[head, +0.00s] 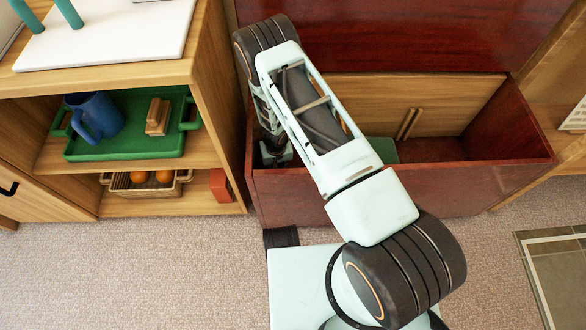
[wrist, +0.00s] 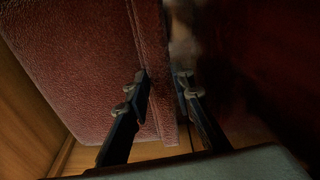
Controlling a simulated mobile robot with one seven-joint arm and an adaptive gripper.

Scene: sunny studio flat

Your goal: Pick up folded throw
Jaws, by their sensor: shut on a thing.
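The folded throw (wrist: 85,60) looks like a dark red, coarse-textured slab with a layered edge, filling the left of the wrist view. My gripper (wrist: 164,85) has one finger over its face and the other past its edge, and is shut on that edge part. In the head view my arm reaches down into the left end of an open dark red chest (head: 420,190). The fingertips and the throw are hidden there behind my arm and the chest's front wall.
The chest's raised lid (head: 400,35) stands behind my arm. A green thing (head: 382,150) lies inside the chest. At left, a wooden shelf unit (head: 215,90) holds a green tray (head: 150,148) with a blue mug (head: 97,115). A framed mat (head: 560,270) lies on the right floor.

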